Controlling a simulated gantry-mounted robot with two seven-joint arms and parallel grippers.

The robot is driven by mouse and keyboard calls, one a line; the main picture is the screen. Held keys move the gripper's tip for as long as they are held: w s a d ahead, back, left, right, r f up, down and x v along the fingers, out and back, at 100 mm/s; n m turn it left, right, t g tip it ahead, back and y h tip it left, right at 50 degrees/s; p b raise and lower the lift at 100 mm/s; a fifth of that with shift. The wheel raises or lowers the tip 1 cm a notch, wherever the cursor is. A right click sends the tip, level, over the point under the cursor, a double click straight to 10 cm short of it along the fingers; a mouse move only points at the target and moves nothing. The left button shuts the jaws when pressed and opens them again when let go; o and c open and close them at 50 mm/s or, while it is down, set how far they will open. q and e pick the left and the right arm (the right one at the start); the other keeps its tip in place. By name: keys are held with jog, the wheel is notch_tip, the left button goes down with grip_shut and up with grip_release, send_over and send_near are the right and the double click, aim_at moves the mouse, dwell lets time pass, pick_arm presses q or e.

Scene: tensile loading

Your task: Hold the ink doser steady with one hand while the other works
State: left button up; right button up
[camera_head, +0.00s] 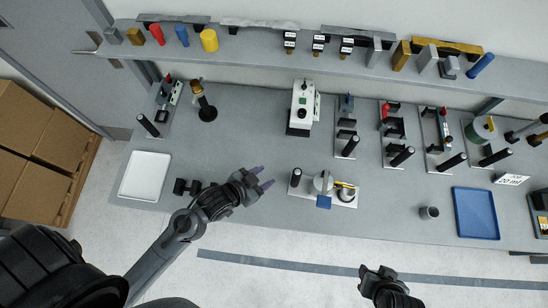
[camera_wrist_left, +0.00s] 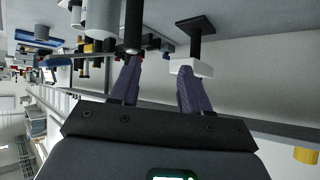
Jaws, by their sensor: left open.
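The likely ink doser is a small unit (camera_head: 322,183) with a round silver-white body and a blue square at its front. It stands on a pale base plate (camera_head: 345,203) at the front middle of the bench, with a black upright handle (camera_head: 296,177) at the plate's left end. My left gripper (camera_head: 265,178) is left of the plate, its purple fingers apart and empty. In the left wrist view, a black cylinder (camera_wrist_left: 133,25) shows beyond one fingertip of the gripper (camera_wrist_left: 157,68). My right gripper (camera_head: 378,270) is at the bottom, away from the unit; its jaw state is unclear.
A white tray (camera_head: 146,176) lies at the left and a blue tray (camera_head: 475,213) at the right. A small grey cup (camera_head: 429,212) stands near the front edge. A white machine (camera_head: 302,107) and several fixtures line the back, under a shelf (camera_head: 230,58). Bench between cup and unit is clear.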

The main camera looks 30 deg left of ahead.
pick_arm(q)
jog(key=d+f+t+h, duration=0.2)
jog(key=d+f+h, duration=0.15)
jog(key=f, duration=0.65)
jog(key=shift+m, duration=0.4)
jog(key=x, duration=1.2)
jog(key=shift+w+a+r, duration=0.1)
jog(key=shift+w+r, duration=0.2)
jog(key=shift+w, duration=0.05)
grip_shut()
